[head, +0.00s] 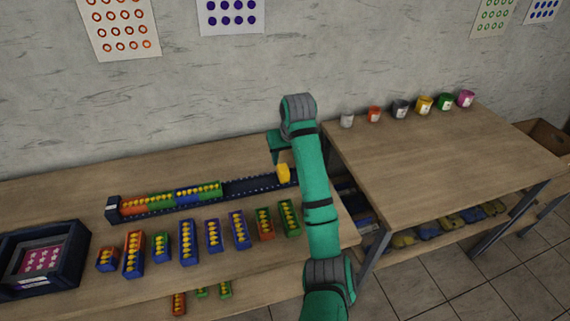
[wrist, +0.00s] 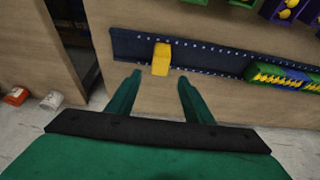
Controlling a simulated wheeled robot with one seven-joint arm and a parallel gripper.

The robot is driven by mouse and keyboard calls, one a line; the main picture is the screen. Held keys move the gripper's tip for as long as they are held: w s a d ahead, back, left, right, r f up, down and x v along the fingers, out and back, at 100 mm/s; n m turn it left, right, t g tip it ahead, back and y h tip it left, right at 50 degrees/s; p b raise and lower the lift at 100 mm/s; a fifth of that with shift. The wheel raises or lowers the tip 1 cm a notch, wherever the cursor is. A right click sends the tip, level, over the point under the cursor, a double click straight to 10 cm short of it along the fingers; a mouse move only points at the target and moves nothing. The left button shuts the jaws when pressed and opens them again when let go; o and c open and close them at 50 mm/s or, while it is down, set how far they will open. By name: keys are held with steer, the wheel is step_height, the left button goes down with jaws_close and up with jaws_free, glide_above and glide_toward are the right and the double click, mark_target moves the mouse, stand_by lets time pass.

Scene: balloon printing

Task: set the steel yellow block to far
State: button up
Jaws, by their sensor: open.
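The yellow block (head: 283,173) stands at the right part of a long dark rail (head: 250,187) on the left table. In the wrist view the same yellow block (wrist: 161,59) sits on the dark rail (wrist: 205,57), near one end of it. My gripper (wrist: 158,75) is open and empty, with its two green fingers on either side of the block's line, just short of it. In the head view my green arm reaches over the table and hides the rail's right end and most of my gripper.
Coloured blocks with yellow beads (head: 170,197) fill the rail's left part. Several similar loose blocks (head: 188,242) stand in a row in front of it. A dark tray (head: 80,245) is at the left. Paint cups (head: 400,109) line the right table (head: 430,160), which is otherwise clear.

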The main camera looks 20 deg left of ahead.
mark_target(283, 168)
steer(key=x, duration=0.9)
steer(key=shift+s+f, duration=0.1)
steer(key=shift+f, duration=0.2)
jaws_close()
